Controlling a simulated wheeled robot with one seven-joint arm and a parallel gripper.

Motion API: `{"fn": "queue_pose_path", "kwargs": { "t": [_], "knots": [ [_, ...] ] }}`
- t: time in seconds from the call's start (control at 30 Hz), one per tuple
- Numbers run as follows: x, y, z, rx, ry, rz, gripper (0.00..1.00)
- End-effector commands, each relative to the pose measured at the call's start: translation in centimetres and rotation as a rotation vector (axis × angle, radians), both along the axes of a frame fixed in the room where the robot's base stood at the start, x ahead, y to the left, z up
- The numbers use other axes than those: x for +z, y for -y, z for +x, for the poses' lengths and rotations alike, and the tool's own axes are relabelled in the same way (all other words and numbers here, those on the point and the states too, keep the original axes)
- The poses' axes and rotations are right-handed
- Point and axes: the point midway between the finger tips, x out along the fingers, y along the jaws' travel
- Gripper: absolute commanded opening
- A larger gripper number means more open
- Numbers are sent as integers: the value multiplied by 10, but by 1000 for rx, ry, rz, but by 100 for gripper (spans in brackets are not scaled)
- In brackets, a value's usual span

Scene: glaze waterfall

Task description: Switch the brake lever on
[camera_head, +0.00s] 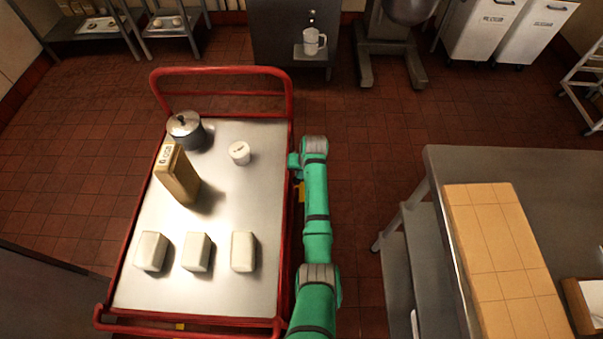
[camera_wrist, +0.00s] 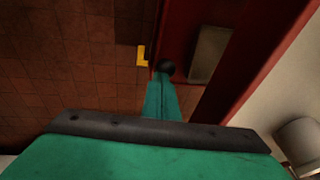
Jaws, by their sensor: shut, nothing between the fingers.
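A small yellow piece (camera_head: 301,191), likely the brake lever, shows at the right side of the red-framed cart, partly hidden by my arm. In the wrist view a yellow L-shaped piece (camera_wrist: 142,57) sticks out from the red frame over the floor. My gripper (camera_wrist: 166,72) is shut and empty, its dark tip just right of the yellow piece in the picture. I cannot tell whether they touch. In the head view my gripper is mostly hidden below the wrist, beside the cart's right edge. The lever's setting is not clear.
The cart (camera_head: 215,285) carries a lidded pot (camera_head: 186,132), a white cup (camera_head: 239,153), a tan carton (camera_head: 176,175) and three pale blocks (camera_head: 197,252). A grey table (camera_head: 440,165) with a tan tiled board (camera_head: 505,260) stands right. Tiled floor lies clear between cart and table.

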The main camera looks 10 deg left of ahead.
Motion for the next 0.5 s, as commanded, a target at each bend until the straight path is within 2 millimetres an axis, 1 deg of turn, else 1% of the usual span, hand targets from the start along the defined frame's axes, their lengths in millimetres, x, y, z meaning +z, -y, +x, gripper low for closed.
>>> {"fn": "queue_pose_path", "kwargs": {
  "t": [0.07, 0.2, 0.5],
  "knots": [
    [-3, 0, -1, 0, -1, 0, 0],
    [-16, 0, -5, 1, -3, -1, 0],
    [-14, 1, -4, 1, 0, 0, 0]
  ]
}}
